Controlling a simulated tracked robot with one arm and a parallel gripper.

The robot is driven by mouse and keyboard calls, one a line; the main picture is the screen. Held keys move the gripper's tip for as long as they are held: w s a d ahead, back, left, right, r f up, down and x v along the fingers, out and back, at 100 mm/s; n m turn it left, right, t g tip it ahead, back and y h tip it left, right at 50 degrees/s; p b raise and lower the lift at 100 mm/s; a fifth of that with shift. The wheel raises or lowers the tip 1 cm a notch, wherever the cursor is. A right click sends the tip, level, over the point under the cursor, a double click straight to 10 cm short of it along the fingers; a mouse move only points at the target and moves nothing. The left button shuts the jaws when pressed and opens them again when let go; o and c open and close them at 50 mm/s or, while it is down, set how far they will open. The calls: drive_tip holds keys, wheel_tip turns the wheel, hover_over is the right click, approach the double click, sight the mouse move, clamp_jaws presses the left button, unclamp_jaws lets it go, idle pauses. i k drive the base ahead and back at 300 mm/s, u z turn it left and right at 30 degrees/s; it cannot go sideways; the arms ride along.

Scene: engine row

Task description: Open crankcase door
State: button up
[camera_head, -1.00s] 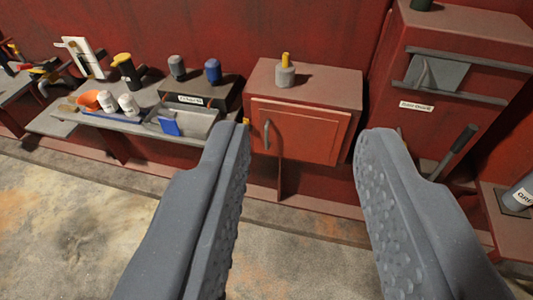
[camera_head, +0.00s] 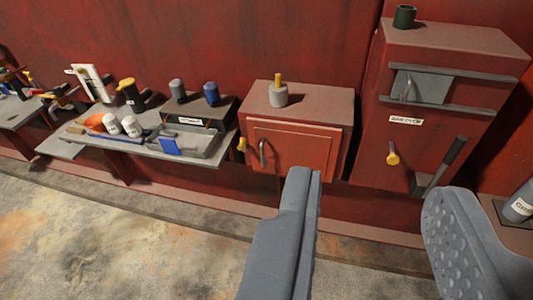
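A red cabinet (camera_head: 330,108) stands against the wall near the middle of the view. Its front carries a red panelled door (camera_head: 300,145) with a grey upright handle (camera_head: 263,153) on its left side, and the door looks closed. No label that I can read marks it as the crankcase door. A yellow knob (camera_head: 241,144) shows at the cabinet's left edge. My gripper (camera_head: 372,185) is open and empty. Its fingers are apart, in front of and to the right of the door. The left finger hides a little of the area below the door.
A taller red box (camera_head: 450,120) at right has a grey sliding plate (camera_head: 422,86), a dark lever (camera_head: 452,152) and a yellow knob (camera_head: 392,158). A bench (camera_head: 75,146) with bottles and tools stands at left. The concrete floor (camera_head: 120,235) in front is clear.

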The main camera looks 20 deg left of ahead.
sight(275, 147)
drive_tip(key=z, duration=0.05)
drive_tip(key=i, duration=1)
drive_tip(key=u, duration=0.05)
